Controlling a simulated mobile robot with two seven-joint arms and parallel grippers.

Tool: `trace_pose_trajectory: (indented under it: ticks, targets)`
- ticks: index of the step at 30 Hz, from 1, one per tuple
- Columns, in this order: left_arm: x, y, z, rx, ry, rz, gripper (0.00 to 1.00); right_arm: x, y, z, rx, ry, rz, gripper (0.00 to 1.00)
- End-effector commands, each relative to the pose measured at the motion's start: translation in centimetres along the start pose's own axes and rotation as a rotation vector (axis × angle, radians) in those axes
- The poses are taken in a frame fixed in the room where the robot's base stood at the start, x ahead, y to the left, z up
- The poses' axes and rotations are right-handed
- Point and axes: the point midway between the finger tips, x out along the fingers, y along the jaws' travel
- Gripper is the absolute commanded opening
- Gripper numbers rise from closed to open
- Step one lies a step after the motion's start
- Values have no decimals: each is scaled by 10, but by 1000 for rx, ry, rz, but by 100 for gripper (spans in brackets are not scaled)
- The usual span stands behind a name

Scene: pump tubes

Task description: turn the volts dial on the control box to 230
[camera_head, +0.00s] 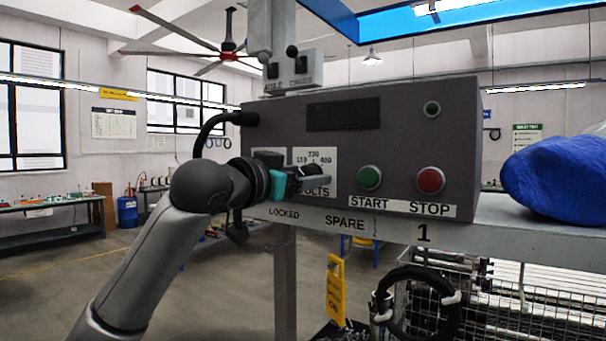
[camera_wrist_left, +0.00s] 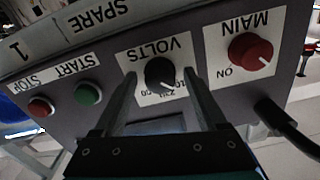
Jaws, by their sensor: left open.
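The grey control box (camera_head: 420,130) stands on a metal shelf. Its black VOLTS dial (camera_wrist_left: 160,73) shows in the left wrist view, upside down, on a white plate (camera_wrist_left: 148,50). A pale mark on the dial points to the lower right there; the exact number is unclear. My left gripper (camera_wrist_left: 161,80) is open, with one finger on each side of the dial; contact cannot be told. In the head view my left gripper (camera_head: 308,172) covers most of the dial and part of its plate (camera_head: 326,161). My right gripper is not in view.
The red MAIN knob (camera_wrist_left: 250,51) sits beside the dial. Green START (camera_head: 369,178) and red STOP (camera_head: 430,180) buttons are to its right in the head view. A black cable (camera_head: 212,125) leaves the box's left side. A blue bundle (camera_head: 560,178) lies at the right.

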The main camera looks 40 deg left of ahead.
Motion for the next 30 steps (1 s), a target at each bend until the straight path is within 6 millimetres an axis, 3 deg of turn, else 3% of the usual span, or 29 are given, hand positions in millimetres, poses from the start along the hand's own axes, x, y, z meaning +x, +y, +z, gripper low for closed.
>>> trace_pose_trajectory:
  ticks: [2,21,30]
  targets:
    - [0,0,0,0,0,0,72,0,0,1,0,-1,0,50]
    - [0,0,0,0,0,0,0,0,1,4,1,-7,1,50]
    - [0,0,0,12,0,0,0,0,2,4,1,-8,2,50]
